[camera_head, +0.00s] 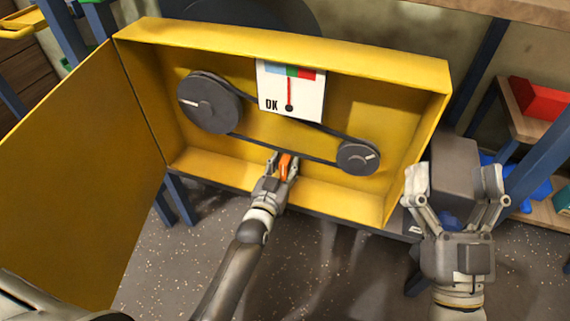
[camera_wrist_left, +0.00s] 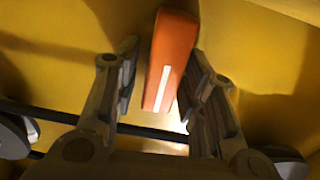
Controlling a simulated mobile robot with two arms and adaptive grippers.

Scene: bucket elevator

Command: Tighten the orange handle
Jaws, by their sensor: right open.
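The orange handle (camera_head: 285,166) sits at the lower middle of the open yellow box (camera_head: 180,130), below the belt (camera_head: 300,155). My left gripper (camera_head: 281,162) reaches up to it. In the left wrist view the orange handle (camera_wrist_left: 172,60), with a white stripe, stands slightly tilted between the fingers of the left gripper (camera_wrist_left: 165,85). A gap shows between the left finger and the handle; contact on the right side is unclear. My right gripper (camera_head: 456,188) is open outside the box at right, its fingers on either side of a dark grey block.
A white gauge (camera_head: 305,92) marked OK has its red needle pointing nearly straight up to the green band. The belt joins a large pulley (camera_head: 209,102) and a small pulley (camera_head: 358,157). The yellow door (camera_head: 75,170) stands open at left. A shelf with a red bin (camera_head: 540,98) is at right.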

